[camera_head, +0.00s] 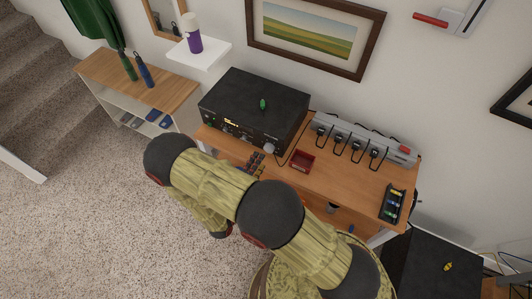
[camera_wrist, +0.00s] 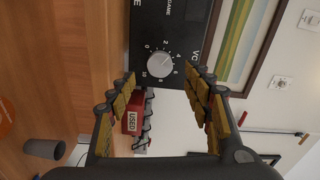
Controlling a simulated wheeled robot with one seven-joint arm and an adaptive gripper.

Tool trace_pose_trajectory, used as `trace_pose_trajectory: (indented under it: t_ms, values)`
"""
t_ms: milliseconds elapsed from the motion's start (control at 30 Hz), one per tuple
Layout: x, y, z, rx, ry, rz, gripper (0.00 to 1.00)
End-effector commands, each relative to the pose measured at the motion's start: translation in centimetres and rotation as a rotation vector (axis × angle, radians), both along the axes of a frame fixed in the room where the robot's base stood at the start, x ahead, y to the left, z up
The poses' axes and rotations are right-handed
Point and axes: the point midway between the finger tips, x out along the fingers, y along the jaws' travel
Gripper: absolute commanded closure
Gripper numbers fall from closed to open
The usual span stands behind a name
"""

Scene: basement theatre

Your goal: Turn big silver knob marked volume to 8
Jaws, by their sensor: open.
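The big silver knob (camera_wrist: 160,65) sits on the black front panel of the amplifier (camera_wrist: 182,32), with a ring of white numbers around it and partly cut-off lettering beside it. I cannot clearly read where its pointer stands. In the head view the knob (camera_head: 270,147) shows at the right of the amplifier's (camera_head: 255,85) front. My gripper (camera_wrist: 160,75) is open and empty. Its yellow-padded fingers stand on either side of the knob in the wrist view, apart from it as far as I can tell. In the head view I cannot make out the fingertips.
The amplifier stands on a wooden desk (camera_head: 340,190). A white shelf with a purple bottle (camera_head: 194,40) hangs above left. The carpet (camera_head: 110,230) at left is clear.

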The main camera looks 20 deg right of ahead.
Motion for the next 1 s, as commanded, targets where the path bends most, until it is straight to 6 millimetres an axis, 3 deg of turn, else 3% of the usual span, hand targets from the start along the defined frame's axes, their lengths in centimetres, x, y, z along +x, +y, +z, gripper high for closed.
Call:
trace_pose_trajectory:
  t_ms: [400,800,1000]
  values:
    - [3.7,-4.0,-0.1,0.002,-0.001,-0.004,0.49]
    - [4.2,-4.4,0.0,0.002,-0.001,-0.002,0.49]
    - [4.2,-4.4,0.0,0.002,-0.001,-0.002,0.6]
